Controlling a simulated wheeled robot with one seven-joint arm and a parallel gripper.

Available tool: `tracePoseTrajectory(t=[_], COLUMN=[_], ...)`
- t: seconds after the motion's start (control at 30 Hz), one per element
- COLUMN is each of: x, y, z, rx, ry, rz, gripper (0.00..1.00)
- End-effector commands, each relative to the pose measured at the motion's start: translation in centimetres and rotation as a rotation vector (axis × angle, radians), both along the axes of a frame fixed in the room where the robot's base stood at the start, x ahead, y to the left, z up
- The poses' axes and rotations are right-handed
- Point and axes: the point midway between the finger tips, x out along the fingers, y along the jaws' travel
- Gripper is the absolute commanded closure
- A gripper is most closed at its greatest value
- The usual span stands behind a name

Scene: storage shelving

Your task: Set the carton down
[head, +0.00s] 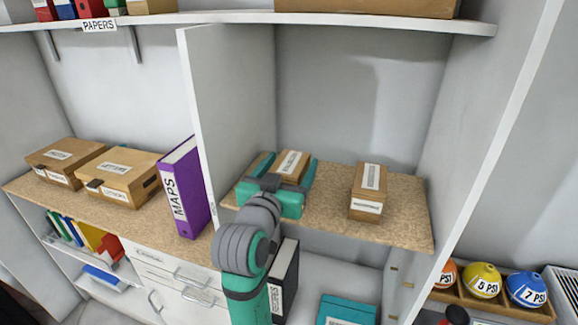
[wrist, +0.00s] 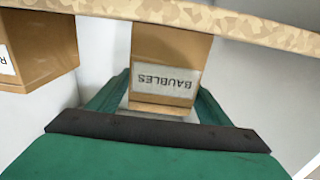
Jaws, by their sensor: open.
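The carton (head: 292,164) is a small brown box with a white label on top, on the speckled shelf board (head: 325,212) in the open compartment. In the wrist view the carton (wrist: 170,50) shows a front label reading BAUBLES, upside down in the picture. My gripper (head: 289,170) reaches in from the front, with one teal finger on each side of the carton. In the wrist view my gripper (wrist: 165,90) is open around the carton's near end; whether a finger touches it, I cannot tell. The carton looks level, its underside partly hidden.
A second labelled carton (head: 368,190) stands to the right on the same board; it also shows in the wrist view (wrist: 40,50). A white divider (head: 215,110) rises at the left, beside a purple MAPS binder (head: 182,190). Bare board lies between the cartons.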

Motion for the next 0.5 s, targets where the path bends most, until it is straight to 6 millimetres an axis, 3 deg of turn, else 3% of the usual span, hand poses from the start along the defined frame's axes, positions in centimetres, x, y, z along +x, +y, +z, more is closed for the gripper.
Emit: tracePoseTrajectory(t=[0.5], x=[-6.6], y=[2.0], z=[0.0], rx=[-0.001], ry=[-0.002], rz=[-0.002], gripper=[0.28])
